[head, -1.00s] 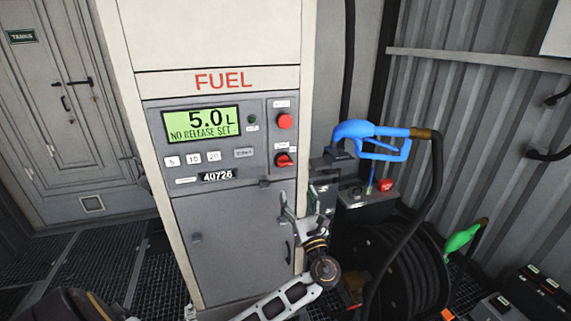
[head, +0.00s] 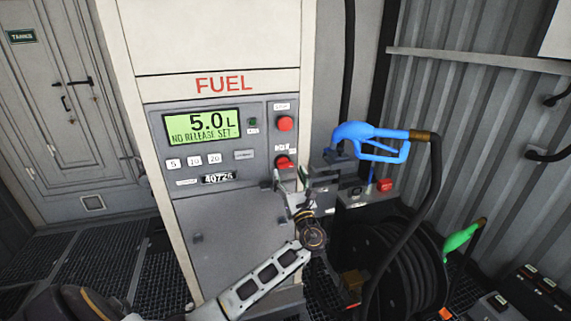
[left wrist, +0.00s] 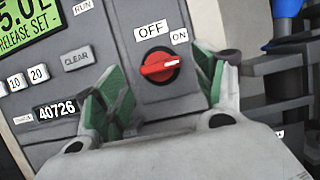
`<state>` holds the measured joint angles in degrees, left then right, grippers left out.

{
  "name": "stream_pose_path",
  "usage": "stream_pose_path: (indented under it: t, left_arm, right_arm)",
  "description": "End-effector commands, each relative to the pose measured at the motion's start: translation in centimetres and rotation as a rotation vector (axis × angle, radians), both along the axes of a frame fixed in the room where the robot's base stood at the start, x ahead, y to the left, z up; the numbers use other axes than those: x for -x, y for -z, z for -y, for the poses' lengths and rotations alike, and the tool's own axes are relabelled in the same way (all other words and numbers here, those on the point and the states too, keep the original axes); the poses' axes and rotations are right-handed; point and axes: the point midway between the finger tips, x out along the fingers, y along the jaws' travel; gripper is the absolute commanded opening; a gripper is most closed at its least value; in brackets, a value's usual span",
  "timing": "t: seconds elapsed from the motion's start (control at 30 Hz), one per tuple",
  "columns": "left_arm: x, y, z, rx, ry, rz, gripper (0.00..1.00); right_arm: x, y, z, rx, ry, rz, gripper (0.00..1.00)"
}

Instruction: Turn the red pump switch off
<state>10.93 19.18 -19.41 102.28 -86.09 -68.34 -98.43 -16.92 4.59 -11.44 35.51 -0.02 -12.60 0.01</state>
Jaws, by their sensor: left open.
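The red pump switch (head: 283,161) is a rotary knob low on the right side of the fuel pump's panel. In the left wrist view the red switch (left wrist: 160,67) lies nearly level, tilted slightly up to the right, below the OFF label (left wrist: 151,30) and the ON label (left wrist: 179,37). My left gripper (head: 290,184) is just below and in front of the switch in the head view. In the left wrist view my left gripper (left wrist: 157,88) is open, its green-padded fingers on either side of the switch, with no visible contact. My right gripper is not in view.
A red button (head: 285,123) sits above the switch. The pump display (head: 202,126) reads 5.0 L and "NO RELEASE SET". A blue nozzle (head: 365,138) hangs at the pump's right, with its hose and reel (head: 400,265) near my arm. Grated floor lies left.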

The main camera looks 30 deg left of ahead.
Motion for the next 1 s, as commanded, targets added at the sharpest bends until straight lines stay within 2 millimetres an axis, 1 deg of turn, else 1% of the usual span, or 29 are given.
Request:
stream_pose_path:
  t: [0.03, 0.2, 0.4, 0.8, 0.83, 0.87, 1.0]
  left_arm:
    - [-0.5, -0.5, -0.5, -0.002, 0.000, 0.001, 0.70]
    - [-1.7, -1.3, -2.0, -0.002, -0.001, 0.001, 0.70]
    - [-2.7, -1.8, -3.1, 0.000, 0.001, 0.000, 0.70]
    - [-3.0, -1.9, -3.5, 0.000, 0.000, 0.000, 0.70]
    - [-3.0, -1.9, -3.5, 0.000, 0.001, 0.000, 0.68]
    - [-3.0, -1.9, -3.5, 0.000, 0.001, 0.000, 0.65]
    - [-3.0, -1.9, -3.5, 0.000, 0.001, 0.000, 0.47]
  right_arm:
    - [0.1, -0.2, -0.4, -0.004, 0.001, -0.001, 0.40]
    - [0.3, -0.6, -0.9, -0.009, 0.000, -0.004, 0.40]
    - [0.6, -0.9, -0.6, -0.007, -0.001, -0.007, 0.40]
    - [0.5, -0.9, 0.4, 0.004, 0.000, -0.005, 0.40]
    - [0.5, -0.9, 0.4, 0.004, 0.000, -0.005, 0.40]
    - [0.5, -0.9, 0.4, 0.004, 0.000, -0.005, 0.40]
    - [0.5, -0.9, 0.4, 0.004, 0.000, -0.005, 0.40]
